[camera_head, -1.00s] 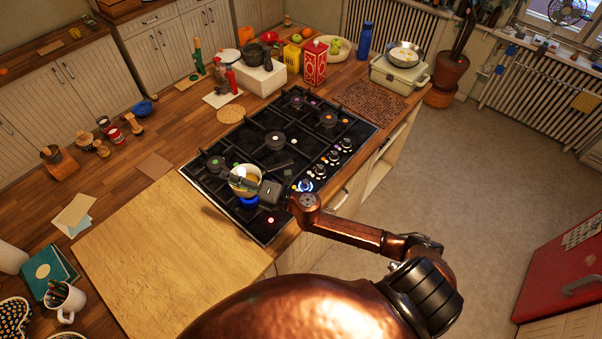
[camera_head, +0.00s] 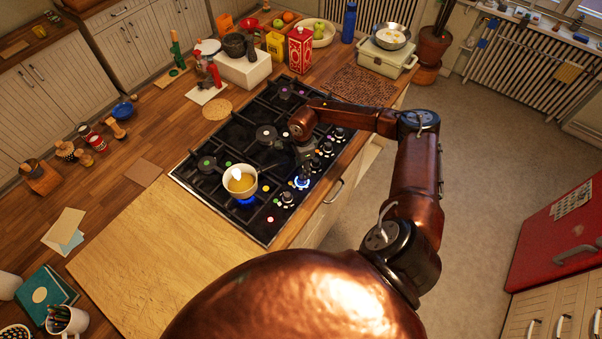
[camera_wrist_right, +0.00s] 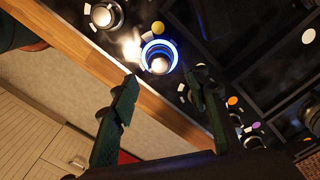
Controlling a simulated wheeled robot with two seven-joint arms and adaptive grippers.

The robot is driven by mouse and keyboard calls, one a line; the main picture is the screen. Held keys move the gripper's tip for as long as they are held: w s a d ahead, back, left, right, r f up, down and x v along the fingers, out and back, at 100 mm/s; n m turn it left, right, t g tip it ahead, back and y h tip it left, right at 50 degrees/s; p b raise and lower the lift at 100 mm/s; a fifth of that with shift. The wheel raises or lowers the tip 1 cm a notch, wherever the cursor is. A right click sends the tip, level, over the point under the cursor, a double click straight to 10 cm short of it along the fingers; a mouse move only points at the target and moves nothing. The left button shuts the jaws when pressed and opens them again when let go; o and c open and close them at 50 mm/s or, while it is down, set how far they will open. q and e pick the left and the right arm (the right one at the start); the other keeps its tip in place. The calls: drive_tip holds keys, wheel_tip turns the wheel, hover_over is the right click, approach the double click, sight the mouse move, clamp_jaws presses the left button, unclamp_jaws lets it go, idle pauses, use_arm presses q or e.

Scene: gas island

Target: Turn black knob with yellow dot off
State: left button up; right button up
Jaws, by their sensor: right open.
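The knob with the glowing blue ring (camera_wrist_right: 158,60) sits in the wrist view with a yellow dot (camera_wrist_right: 158,27) beside it; it looks silver-topped on a dark base. In the head view this lit knob (camera_head: 302,182) is on the stove's right-hand knob row. My right gripper (camera_wrist_right: 160,77) is open, its two dark green fingers on either side below the knob in the picture, apparently not touching it. In the head view my right gripper (camera_head: 303,168) is small and dark, just above the lit knob. My left gripper is not in view.
A cream pot (camera_head: 240,187) stands on a burner with a blue flame (camera_head: 246,200) under it. An unlit knob (camera_wrist_right: 105,15) is close by the lit one. The black stovetop (camera_head: 225,150) borders the wooden counter edge. Open floor (camera_head: 480,190) lies to the right.

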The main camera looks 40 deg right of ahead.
wheel_tip(320, 180, down, 4)
drive_tip(key=shift+a+f+p, duration=0.1)
drive_tip(key=shift+f+p, duration=0.15)
drive_tip(key=shift+p, duration=0.3)
drive_tip(key=shift+f, duration=0.3)
drive_tip(key=shift+c, duration=0.7)
drive_tip(key=c, duration=1)
